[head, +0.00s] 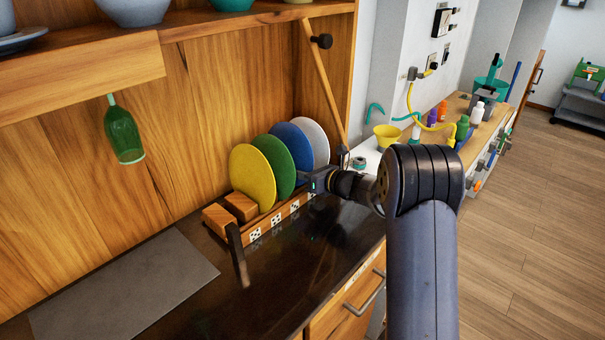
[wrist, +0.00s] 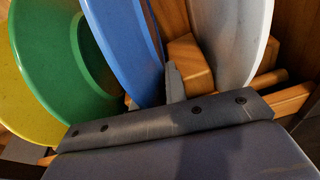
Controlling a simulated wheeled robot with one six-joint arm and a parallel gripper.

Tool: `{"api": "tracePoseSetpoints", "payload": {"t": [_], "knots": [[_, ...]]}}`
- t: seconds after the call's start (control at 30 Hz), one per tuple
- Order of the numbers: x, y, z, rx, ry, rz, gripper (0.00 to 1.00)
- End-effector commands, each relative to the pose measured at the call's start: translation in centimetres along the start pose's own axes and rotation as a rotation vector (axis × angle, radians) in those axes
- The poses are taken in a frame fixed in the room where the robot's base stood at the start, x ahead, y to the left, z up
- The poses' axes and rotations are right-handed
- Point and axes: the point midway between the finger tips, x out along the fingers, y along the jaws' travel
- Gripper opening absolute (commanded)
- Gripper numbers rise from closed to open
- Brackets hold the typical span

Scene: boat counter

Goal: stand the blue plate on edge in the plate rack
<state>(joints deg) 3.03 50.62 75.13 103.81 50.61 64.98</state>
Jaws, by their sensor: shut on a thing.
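The blue plate (head: 293,143) stands upright on edge in the plate rack (head: 268,227), between the green plate (head: 272,158) and the white plate (head: 314,140). In the wrist view the blue plate (wrist: 132,45) rises between the green plate (wrist: 62,50) and the white plate (wrist: 230,40). My gripper (head: 308,181) is at the rack's front and shut on the blue plate's near edge. One grey finger (wrist: 174,82) shows against its right side; the other finger is mostly hidden. The plate's lower edge is hidden, so I cannot tell if it touches the rack.
A yellow plate (head: 252,178) stands at the rack's left, beside wooden blocks (head: 240,206). A green glass (head: 124,133) hangs above the counter. A grey mat (head: 125,290) lies at the left. A shelf with bowls (head: 133,10) overhangs the back.

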Motion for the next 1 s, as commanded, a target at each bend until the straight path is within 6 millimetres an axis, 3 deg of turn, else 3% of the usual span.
{"api": "tracePoseSetpoints", "payload": {"t": [0.03, 0.73, 0.77, 1.0], "knots": [[0.06, -0.05, -1.23, 0.01, 0.019, -0.002, 0.0], [0.11, -0.16, -1.54, 0.01, 0.021, -0.004, 0.0], [0.11, -0.16, -1.54, 0.01, 0.021, -0.004, 0.15], [0.09, -0.19, -1.54, 0.01, 0.02, -0.004, 0.34]]}}
